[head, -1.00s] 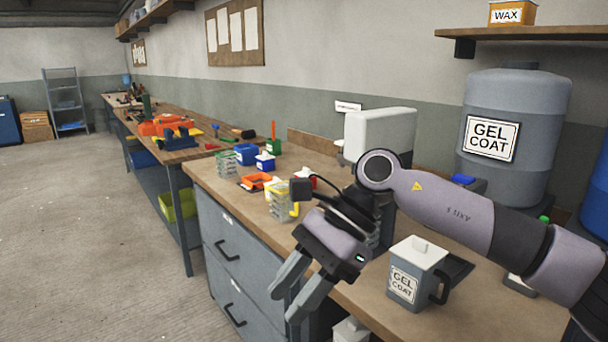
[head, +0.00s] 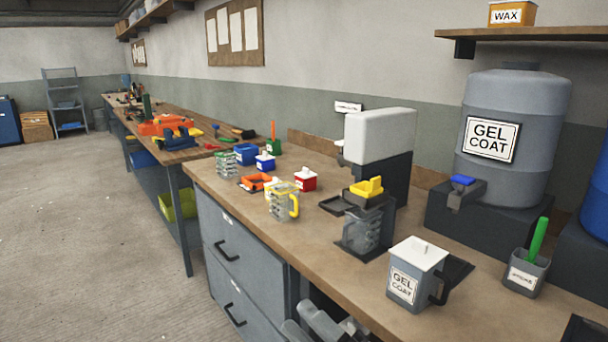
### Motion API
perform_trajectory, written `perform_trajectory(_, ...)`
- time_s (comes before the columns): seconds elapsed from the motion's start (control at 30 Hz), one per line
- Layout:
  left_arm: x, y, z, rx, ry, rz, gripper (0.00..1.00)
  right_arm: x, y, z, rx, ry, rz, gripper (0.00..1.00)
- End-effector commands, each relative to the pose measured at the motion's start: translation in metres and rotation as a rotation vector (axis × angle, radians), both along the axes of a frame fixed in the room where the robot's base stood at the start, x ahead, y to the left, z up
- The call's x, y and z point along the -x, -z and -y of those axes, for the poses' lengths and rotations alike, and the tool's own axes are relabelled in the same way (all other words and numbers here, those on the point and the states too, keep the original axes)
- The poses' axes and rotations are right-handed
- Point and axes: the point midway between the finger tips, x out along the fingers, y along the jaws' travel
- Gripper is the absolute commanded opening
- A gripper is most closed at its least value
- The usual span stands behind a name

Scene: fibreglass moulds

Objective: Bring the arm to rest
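My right arm is almost wholly out of the head view. A grey part of my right gripper (head: 304,327) shows at the bottom edge, low in front of the bench drawers and below the worktop. Its fingertips are cut off or unclear, so I cannot tell whether it is open or shut. It is clear of the things on the bench. My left gripper is not in view.
On the workbench (head: 320,245) stand a lidded gel coat pot (head: 403,287), a dispenser (head: 380,140) with a clear cup (head: 362,232) in it, a yellow-handled cup (head: 283,204) and a grey holder (head: 525,272) with a green stick. The floor at left is clear.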

Motion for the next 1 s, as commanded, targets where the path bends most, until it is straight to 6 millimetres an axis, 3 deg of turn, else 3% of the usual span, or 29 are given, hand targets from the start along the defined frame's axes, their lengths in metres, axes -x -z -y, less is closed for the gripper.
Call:
perform_trajectory(0.03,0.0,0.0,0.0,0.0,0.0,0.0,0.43,0.001,0.022,0.015,-0.049,0.042,-0.128,0.4)
perform_trajectory(0.17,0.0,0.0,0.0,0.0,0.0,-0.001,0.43,0.006,0.075,0.054,-0.174,0.151,-0.434,0.4)
perform_trajectory(0.27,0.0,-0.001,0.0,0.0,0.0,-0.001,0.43,0.021,0.12,0.085,-0.27,0.239,-0.666,0.4)
perform_trajectory(0.4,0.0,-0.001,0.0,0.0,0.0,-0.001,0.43,0.058,0.184,0.128,-0.404,0.373,-0.978,0.4)
perform_trajectory(0.53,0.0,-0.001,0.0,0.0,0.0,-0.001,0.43,0.104,0.233,0.163,-0.514,0.497,-1.227,0.4)
perform_trajectory(0.73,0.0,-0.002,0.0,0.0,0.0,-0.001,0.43,0.158,0.274,0.193,-0.624,0.627,-1.455,0.4)
perform_trajectory(0.83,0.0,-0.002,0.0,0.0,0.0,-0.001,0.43,0.169,0.28,0.199,-0.645,0.654,-1.498,0.4)
perform_trajectory(1.0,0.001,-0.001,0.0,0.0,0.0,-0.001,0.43,0.172,0.282,0.2,-0.65,0.66,-1.507,0.4)
